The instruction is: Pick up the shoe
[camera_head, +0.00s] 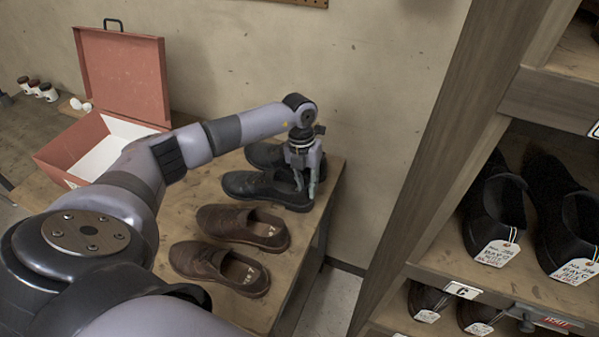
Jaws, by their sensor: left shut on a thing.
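Two black shoes lie side by side near the back right end of the wooden table (190,212): a nearer black shoe (250,186) and a farther black shoe (262,154), partly hidden by my arm. My left gripper (311,190) points down at the heel end of the nearer black shoe and is shut on it there. The shoe appears to rest on the table. Two brown shoes, one (243,226) behind the other (218,267), lie nearer on the same table. My right gripper is not in view.
An open red box (121,80) stands at the back left, with small jars (42,90) farther left. A wooden shelf (480,262) with tagged black shoes (492,215) rises on the right. A wall is close behind the table.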

